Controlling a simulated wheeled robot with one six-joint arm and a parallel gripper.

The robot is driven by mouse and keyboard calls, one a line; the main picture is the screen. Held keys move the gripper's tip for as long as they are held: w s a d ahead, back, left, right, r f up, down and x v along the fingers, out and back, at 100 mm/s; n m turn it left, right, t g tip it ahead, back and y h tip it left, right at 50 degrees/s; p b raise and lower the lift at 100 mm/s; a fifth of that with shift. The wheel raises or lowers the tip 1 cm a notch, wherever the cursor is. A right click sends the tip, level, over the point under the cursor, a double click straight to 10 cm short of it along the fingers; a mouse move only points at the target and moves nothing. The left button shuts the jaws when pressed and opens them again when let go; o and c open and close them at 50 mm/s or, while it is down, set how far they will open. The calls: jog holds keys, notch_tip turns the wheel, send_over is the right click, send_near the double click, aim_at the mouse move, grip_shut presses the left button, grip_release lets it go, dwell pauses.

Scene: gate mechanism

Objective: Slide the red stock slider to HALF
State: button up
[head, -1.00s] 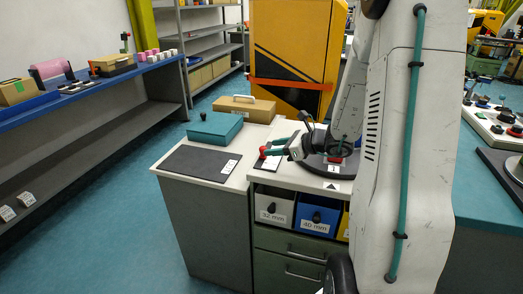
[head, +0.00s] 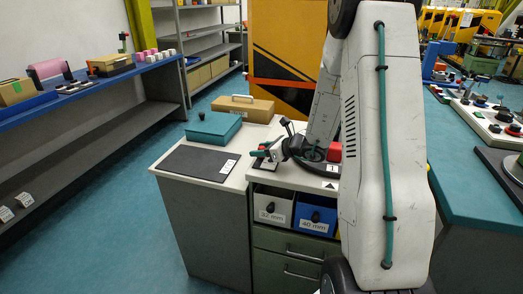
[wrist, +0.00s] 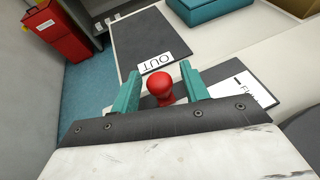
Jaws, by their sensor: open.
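The red stock slider shows as a round red knob (wrist: 162,84) in the wrist view. It stands between the two teal fingers of my open gripper (wrist: 162,88), with a gap visible at least on the right side. To its right is a white label (wrist: 238,91) on a dark plate. Its lettering seems to start with "FU" and the rest is cut off; no HALF mark is readable. In the head view my gripper (head: 262,154) is low over the white worktop's left part, and the knob is mostly hidden there.
A dark mat (head: 200,162) with an OUT label (wrist: 157,62) lies left of the slider. A teal box (head: 214,128) and a cardboard box (head: 243,108) stand behind. A red block (head: 334,151) is near my arm. Drawers with bins sit below the worktop.

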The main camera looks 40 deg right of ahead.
grip_shut()
jog(key=shift+w+d, duration=0.5)
jog(key=shift+d, duration=0.2)
jog(key=shift+w+d, duration=0.5)
jog(key=shift+d, duration=0.15)
grip_release()
jog(key=shift+s, duration=0.1)
jog(key=v, duration=0.7)
jog(key=shift+s+d+r, duration=0.1)
jog(key=shift+s+r, duration=0.1)
jog(key=shift+s, duration=0.05)
